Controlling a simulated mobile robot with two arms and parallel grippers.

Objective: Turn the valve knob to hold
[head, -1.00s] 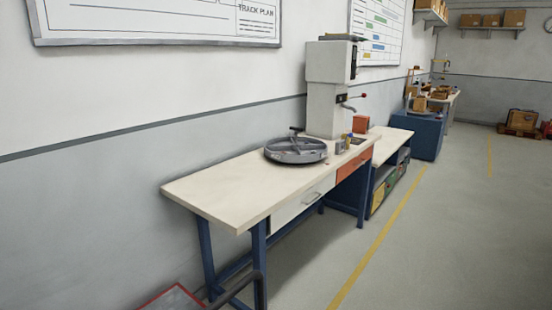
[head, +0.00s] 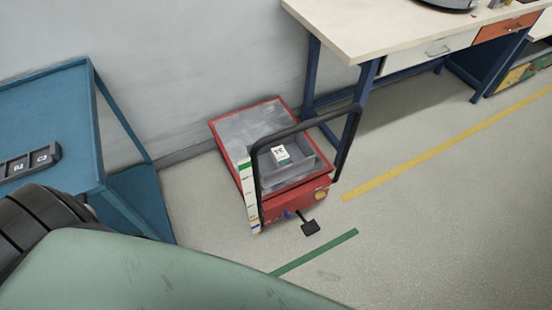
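A red cart (head: 222,130) with a black push handle (head: 262,172) stands on the floor between the blue table and the workbench. A small blue part (head: 288,214) sits low on its red front face; I cannot tell whether it is the valve knob or which way it is set. A black foot pedal (head: 310,228) sticks out beside it. Neither of my grippers is in view. A large pale green shape with dark rings fills the lower left and hides part of the floor.
A blue table (head: 58,105) stands at the left with a dark strip of marked switches or labels (head: 30,162) on it. A pale-topped workbench (head: 385,22) is at the upper right. A grey bin with a white label (head: 279,153) sits in the cart. Floor at right is clear.

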